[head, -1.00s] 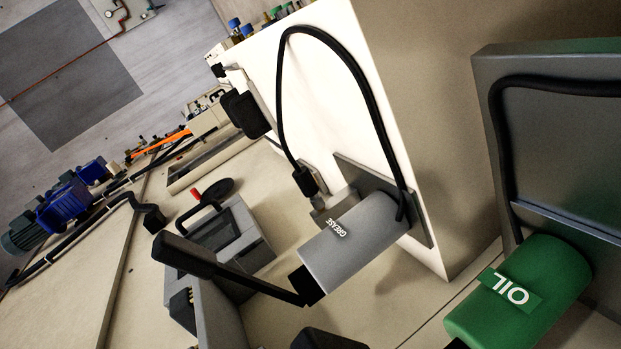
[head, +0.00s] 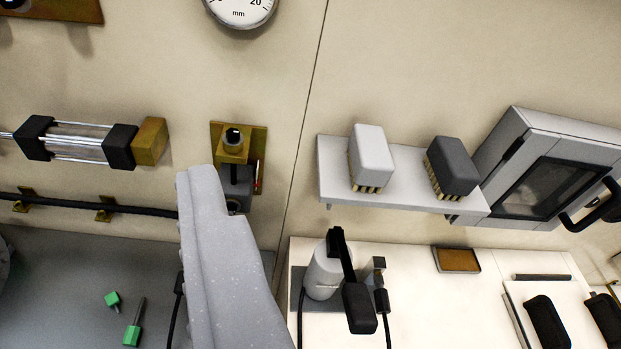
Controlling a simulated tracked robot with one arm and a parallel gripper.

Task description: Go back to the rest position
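My gripper does not show in the head view, so its opening and anything in it are hidden. A pale grey speckled shape (head: 228,265) rises from the bottom edge left of the middle. I cannot tell whether it is part of my arm. It covers part of the wall and the grey surface behind it.
A grey cylinder with a black lever (head: 323,270) stands on a white bench (head: 440,320). Above it, a wall shelf (head: 410,192) holds a white brush (head: 372,155) and a dark brush (head: 453,165). A grey cabinet (head: 545,165) is at right. Green-headed pieces (head: 132,333) lie lower left.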

